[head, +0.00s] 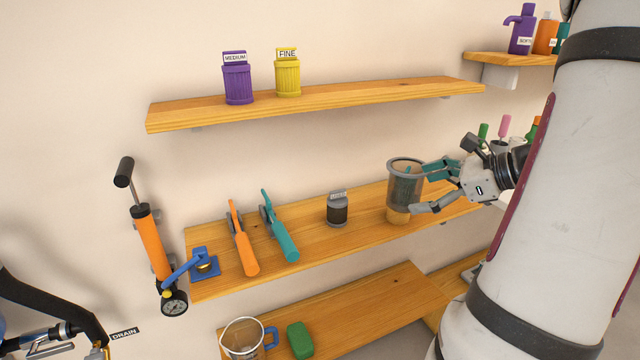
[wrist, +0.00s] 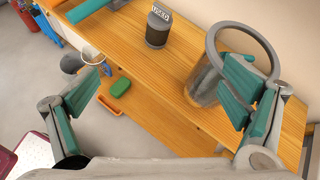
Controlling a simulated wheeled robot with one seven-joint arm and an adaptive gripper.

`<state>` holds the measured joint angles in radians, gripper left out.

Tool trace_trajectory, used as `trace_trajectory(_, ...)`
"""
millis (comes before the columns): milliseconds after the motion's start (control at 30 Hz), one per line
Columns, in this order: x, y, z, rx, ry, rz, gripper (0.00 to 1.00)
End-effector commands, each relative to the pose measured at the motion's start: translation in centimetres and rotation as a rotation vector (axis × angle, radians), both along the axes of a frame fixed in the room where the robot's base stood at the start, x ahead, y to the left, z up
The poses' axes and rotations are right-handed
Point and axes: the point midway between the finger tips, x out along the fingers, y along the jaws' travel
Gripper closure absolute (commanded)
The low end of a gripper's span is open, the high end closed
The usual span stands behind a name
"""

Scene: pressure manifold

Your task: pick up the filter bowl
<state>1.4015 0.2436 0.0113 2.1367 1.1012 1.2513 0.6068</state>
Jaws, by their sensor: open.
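The filter bowl (head: 404,188) is a clear grey cup with a dark rim, upright on the middle wooden shelf towards its right end. It also shows in the wrist view (wrist: 204,86), its open rim to the right. My gripper (head: 425,188) is open at the bowl's right side, with teal-padded fingers. In the wrist view, my gripper (wrist: 168,78) has its right finger overlapping the bowl's rim and its left finger well clear. I cannot tell whether the right finger is inside the rim or touches it. Nothing is held.
A dark canister labelled USED (wrist: 158,27) stands left of the bowl on the same shelf (head: 300,262). Orange (head: 243,245) and teal (head: 280,230) tools lie further left. A clear jug (head: 243,340) and green block (head: 300,340) are on the lower shelf. Purple (head: 238,84) and yellow (head: 288,78) canisters stand above.

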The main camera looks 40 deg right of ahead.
Motion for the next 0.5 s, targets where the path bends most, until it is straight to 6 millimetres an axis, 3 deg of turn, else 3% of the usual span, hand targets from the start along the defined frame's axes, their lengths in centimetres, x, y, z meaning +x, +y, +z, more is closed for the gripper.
trace_trajectory(33,-0.9,-2.4,-1.8,0.055,-0.026,-0.091,0.07)
trace_trajectory(100,-2.2,-4.8,-2.8,0.113,-0.061,-0.187,0.07)
trace_trajectory(200,-3.7,-7.1,-3.8,0.169,-0.098,-0.28,0.07)
trace_trajectory(367,-4.2,-8.5,-4.5,0.204,-0.126,-0.339,0.07)
trace_trajectory(500,-2.2,-8.4,-5.4,0.207,-0.126,-0.339,0.07)
